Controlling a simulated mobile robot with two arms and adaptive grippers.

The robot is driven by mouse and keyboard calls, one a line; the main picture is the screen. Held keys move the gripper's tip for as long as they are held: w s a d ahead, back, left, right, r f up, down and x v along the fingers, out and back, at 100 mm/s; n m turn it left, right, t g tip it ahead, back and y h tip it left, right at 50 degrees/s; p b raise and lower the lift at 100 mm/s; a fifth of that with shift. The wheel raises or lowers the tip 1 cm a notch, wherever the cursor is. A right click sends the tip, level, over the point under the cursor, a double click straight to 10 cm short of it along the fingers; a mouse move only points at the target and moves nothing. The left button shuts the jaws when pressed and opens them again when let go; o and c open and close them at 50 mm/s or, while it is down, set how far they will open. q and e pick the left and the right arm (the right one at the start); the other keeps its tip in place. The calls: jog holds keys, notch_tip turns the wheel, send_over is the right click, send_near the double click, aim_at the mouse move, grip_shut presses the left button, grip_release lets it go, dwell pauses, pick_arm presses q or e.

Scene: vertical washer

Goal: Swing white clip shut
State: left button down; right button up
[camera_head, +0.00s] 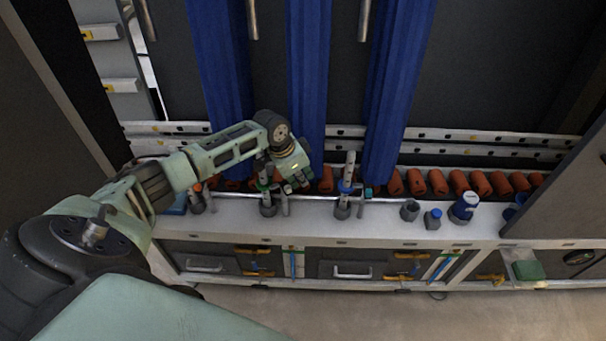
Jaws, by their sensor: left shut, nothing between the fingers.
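My left gripper (297,186) is over the white ledge (380,219), at the end of my arm from the left. Its fingers are shut and empty, pointing down beside an upright fitting (268,203) with a green band. A second upright fitting (345,203) with a blue band and a pale upright top stands to its right, apart from the gripper. A third fitting (197,203) is at the left, partly near my arm. I cannot tell for sure which small part is the white clip; the gripper may hide some of it. My right gripper is not in view.
Blue hanging sleeves (396,80) come down behind the ledge, with a row of orange cylinders (437,183) at their foot. A grey cup (410,210), a small bottle (433,219) and a blue container (465,207) stand on the right. Drawers (350,270) lie below.

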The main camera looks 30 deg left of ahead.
pick_arm(q)
jog(key=s+m, duration=0.1)
jog(key=m, duration=0.1)
jog(key=s+m+h, duration=0.1)
jog(key=m, duration=0.1)
jog(key=shift+s+g, duration=0.15)
jog(key=shift+g, duration=0.25)
jog(key=shift+w+a+b, duration=0.4)
jog(key=shift+w+b, duration=0.3)
jog(key=shift+b, duration=0.05)
